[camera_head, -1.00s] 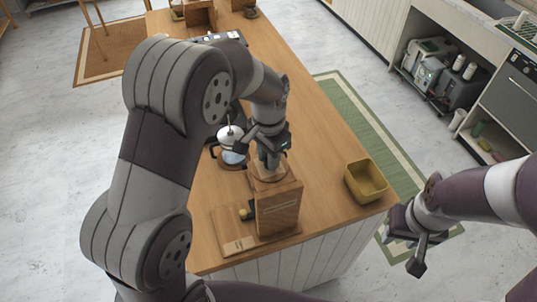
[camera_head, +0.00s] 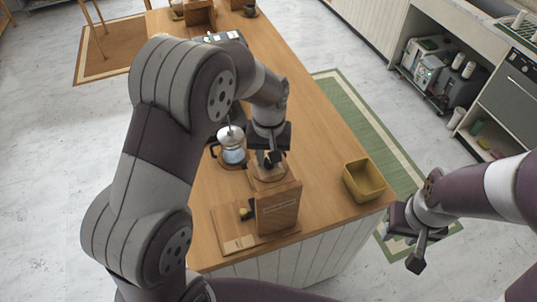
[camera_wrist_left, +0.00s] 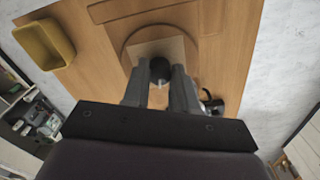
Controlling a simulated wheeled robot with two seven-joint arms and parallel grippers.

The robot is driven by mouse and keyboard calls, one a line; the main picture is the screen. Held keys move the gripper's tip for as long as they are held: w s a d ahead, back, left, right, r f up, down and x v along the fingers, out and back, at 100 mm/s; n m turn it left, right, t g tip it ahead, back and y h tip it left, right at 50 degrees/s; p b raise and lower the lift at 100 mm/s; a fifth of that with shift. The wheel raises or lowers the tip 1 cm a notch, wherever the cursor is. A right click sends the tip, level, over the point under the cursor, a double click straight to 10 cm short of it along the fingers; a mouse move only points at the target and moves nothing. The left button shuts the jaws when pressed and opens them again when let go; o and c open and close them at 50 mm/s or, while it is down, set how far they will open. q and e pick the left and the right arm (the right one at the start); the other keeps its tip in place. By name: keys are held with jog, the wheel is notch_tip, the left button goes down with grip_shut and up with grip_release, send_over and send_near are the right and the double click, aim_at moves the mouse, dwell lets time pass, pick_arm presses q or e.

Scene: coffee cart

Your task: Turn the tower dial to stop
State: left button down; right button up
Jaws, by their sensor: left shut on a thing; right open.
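The wooden tower (camera_head: 278,208) stands near the front end of the wooden counter, with a round wooden piece (camera_head: 281,176) behind its front panel. My left gripper (camera_head: 270,160) points down over that round piece. In the left wrist view a small dark knob (camera_wrist_left: 160,68), which looks like the dial, sits between the two fingertips above a pale square top (camera_wrist_left: 165,47). The gripper is shut on it; the fingers partly hide it, and no stop mark is readable. My right gripper (camera_head: 418,245) is open and empty beyond the counter's right edge.
A metal pot with a dark handle (camera_head: 232,150) stands close to the left of my left gripper. A yellow bin (camera_head: 365,181) stands to the right on the counter (camera_head: 310,130). A flat wooden board (camera_head: 232,233) lies by the tower. The counter's middle right is clear.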

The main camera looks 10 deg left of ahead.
pick_arm(q)
jog(key=shift+n, duration=1.1)
jog(key=c, duration=0.9)
grip_release()
jog(key=shift+w, duration=0.1)
notch_tip(320, 180, up, 4)
jog(key=shift+f+b, duration=0.1)
jog(key=shift+b, duration=0.6)
notch_tip(320, 180, up, 9)
jog(key=p, duration=0.6)
jog(key=shift+f+p, duration=0.1)
jog(key=shift+p, duration=0.25)
